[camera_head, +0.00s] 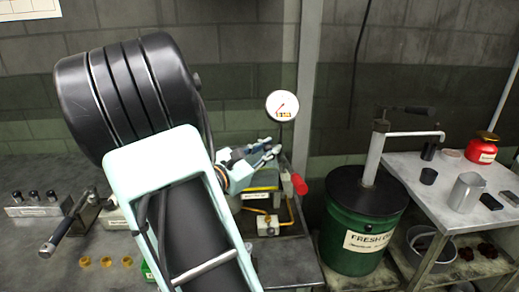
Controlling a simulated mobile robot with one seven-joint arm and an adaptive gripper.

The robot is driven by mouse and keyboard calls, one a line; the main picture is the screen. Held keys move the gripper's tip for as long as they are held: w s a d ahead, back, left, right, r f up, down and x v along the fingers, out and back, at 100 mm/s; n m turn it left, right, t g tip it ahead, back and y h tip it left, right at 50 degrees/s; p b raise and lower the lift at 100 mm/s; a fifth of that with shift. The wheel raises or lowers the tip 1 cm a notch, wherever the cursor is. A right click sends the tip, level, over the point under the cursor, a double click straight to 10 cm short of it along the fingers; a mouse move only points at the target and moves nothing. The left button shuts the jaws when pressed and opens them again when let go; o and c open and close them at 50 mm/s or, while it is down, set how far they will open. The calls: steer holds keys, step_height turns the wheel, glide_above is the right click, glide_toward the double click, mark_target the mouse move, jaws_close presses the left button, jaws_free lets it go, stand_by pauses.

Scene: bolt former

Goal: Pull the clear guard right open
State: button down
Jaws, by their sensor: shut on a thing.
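My gripper (268,153) shows past the end of my arm, just right of the picture's middle and below the dial gauge. Its fingers are small in the view and partly hidden by my arm. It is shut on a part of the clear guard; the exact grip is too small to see. The guard's see-through panel does not stand out against the machine, so I cannot tell how far open it is. My arm covers much of the machine.
A dial gauge (282,106) stands behind my gripper, and a red knob (299,184) sits close to its right. A green drum (361,235) with a pump stands right of the machine. A side table (420,172) holds a metal jug (466,192) and a red can (482,148).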

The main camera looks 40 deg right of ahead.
steer(key=shift+s+d, duration=0.4)
steer(key=c, duration=1.8)
jaws_free()
steer(key=shift+a, duration=0.1)
steer(key=shift+w+a, duration=0.1)
steer(key=shift+a, duration=0.2)
steer(key=s+a, duration=0.1)
steer(key=a, duration=1)
steer(key=shift+a, duration=0.1)
